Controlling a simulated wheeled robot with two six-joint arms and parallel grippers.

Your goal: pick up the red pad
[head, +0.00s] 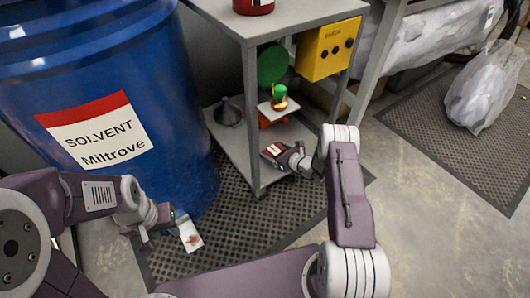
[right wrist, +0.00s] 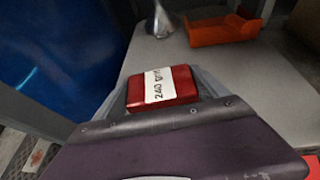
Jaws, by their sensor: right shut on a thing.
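The red pad (right wrist: 163,88) has a white label reading "240 GRIT" and sits between the jaws of my right gripper (right wrist: 165,95). The right gripper is shut on it. In the head view the pad (head: 272,150) shows small at the tip of my right arm, by the front of the cart's lower shelf. I cannot tell whether the pad touches the shelf. My left gripper (head: 178,218) is low over the dark floor mat, beside a white card with a reddish-brown mark (head: 190,236). I cannot tell whether its jaws hold the card.
A grey cart (head: 232,150) has a lower shelf with a grey cone (head: 228,111) and an orange tray (right wrist: 222,30). A blue solvent drum (head: 150,60) stands left of the cart. A yellow box (head: 325,48) hangs under the top shelf. Open floor (head: 440,220) lies to the right.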

